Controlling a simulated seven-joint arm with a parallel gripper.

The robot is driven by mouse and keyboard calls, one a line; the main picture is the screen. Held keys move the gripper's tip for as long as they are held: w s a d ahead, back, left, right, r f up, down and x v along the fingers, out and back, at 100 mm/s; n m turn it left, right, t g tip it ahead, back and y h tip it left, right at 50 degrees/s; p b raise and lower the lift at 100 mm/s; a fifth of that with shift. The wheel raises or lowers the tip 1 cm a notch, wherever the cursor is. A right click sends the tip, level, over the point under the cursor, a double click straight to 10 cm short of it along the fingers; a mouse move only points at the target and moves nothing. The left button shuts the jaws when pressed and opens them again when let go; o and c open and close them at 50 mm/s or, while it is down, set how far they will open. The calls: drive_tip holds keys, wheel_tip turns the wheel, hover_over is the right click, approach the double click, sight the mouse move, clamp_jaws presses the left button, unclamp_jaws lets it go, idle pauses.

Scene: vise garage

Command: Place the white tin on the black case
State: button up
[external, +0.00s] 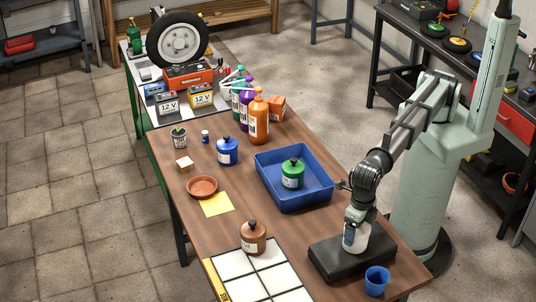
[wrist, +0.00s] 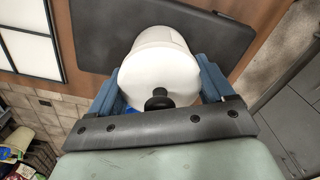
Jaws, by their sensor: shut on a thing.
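The white tin (external: 355,238) is upright in my gripper at the front right of the table. The black case (external: 338,264) lies flat under it. My gripper (external: 356,216) is shut on the tin from above. In the wrist view my gripper (wrist: 160,92) has its blue fingers on both sides of the white tin (wrist: 158,62), whose black knob faces the camera. The black case (wrist: 215,35) shows behind the tin there. The tin appears over the case; I cannot tell whether its bottom touches.
A blue cup (external: 376,281) stands just right of the case. A blue tray (external: 268,190) holding a green tin (external: 293,173) lies farther back.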

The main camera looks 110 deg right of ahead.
drive_tip(key=shift+f, duration=0.15)
drive_tip(key=o, duration=1.3)
wheel_tip(320, 180, up, 12)
drive_tip(key=shift+r, duration=0.15)
